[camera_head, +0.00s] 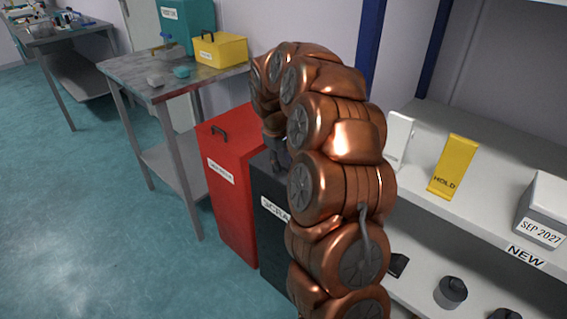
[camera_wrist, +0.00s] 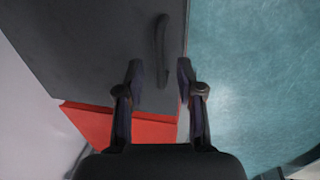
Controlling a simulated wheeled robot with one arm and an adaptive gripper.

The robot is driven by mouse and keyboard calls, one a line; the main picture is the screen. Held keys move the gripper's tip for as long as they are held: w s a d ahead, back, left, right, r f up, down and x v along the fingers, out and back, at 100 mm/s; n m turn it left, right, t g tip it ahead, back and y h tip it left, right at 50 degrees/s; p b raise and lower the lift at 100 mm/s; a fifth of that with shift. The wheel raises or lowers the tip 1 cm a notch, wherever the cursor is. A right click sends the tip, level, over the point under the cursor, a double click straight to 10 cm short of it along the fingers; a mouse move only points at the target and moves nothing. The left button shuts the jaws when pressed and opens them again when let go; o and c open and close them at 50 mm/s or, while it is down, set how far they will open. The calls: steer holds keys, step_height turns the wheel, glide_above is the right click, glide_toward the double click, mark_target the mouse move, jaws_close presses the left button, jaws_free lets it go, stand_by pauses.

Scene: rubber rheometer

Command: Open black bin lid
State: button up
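The black bin (camera_head: 270,232) stands right of the red bin in the head view, with a white label partly reading "SCRA". My copper arm hides much of it. In the wrist view its dark lid (camera_wrist: 90,45) lies flat and looks shut, with a black bar handle (camera_wrist: 161,45) near its right edge. My gripper (camera_wrist: 160,72) is open above the lid. The handle's lower end shows between the two fingertips; I cannot tell the height gap. In the head view my gripper is mostly hidden behind the arm.
The red bin (camera_head: 228,200), lid down, stands directly beside the black bin. A metal table (camera_head: 130,72) with a yellow box (camera_head: 220,50) is behind. A white shelf (camera_head: 430,215) with a yellow HOLD sign (camera_head: 453,168) is at right. Teal floor (camera_head: 90,220) is clear at left.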

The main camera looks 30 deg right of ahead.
steer(key=shift+d+f, duration=0.2)
steer(key=shift+f, duration=0.5)
steer(key=shift+c, duration=0.2)
jaws_close()
